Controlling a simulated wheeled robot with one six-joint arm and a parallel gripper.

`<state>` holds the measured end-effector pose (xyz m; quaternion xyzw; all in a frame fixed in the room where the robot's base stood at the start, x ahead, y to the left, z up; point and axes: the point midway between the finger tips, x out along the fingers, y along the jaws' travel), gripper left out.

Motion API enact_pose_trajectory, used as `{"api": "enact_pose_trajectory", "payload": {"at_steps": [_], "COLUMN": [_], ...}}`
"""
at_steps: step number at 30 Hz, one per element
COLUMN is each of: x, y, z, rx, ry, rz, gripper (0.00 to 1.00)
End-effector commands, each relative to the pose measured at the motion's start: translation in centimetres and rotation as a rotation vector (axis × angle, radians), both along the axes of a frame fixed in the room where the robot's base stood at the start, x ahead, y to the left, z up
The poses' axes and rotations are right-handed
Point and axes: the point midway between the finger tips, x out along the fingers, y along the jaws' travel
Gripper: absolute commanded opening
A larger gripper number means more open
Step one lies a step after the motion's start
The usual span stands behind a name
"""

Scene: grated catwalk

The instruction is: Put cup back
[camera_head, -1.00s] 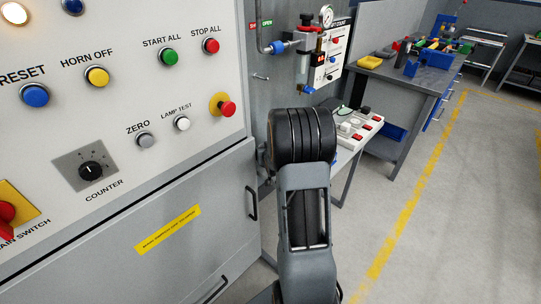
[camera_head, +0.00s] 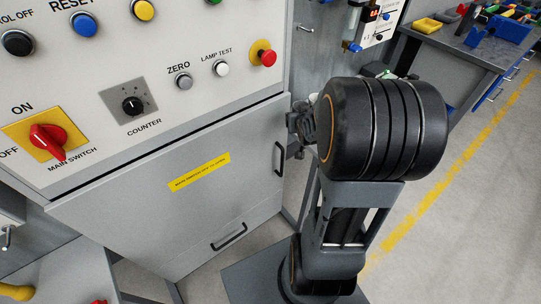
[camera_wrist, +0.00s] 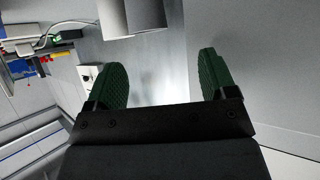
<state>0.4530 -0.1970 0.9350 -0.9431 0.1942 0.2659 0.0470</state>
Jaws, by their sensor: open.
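My gripper (camera_wrist: 164,76) is open, with its two green ridged fingers apart and nothing between them. In the head view my gripper (camera_head: 300,124) is small and partly hidden behind my arm, close to the right edge of the control cabinet. A pale grey, rounded shape (camera_wrist: 146,14) is cut off by the top edge of the wrist view, beyond the fingertips and apart from them. I cannot tell whether it is the cup. No cup can be clearly made out in the head view.
The control cabinet (camera_head: 150,140) fills the left, with a red main switch (camera_head: 48,140) and a door with a handle (camera_head: 279,159). A workbench (camera_head: 458,45) with a blue bin (camera_head: 512,29) stands at the back right. The floor (camera_head: 480,180) at right is clear.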

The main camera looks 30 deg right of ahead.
Motion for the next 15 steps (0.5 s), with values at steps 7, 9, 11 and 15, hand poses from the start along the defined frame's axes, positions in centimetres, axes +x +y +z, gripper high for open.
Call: {"api": "enact_pose_trajectory", "payload": {"at_steps": [7, 9, 11, 15], "x": [-3.4, -5.4, -7.2, -11.2], "y": [9.2, 12.0, 14.1, 17.6], "z": [2.1, 2.6, 3.0, 3.7], "rx": [0.07, 0.095, 0.114, 0.144], "ry": [0.281, 0.375, 0.452, 0.598], "rz": [0.133, 0.182, 0.225, 0.311], "gripper": [0.78, 0.78, 0.78, 0.78]}}
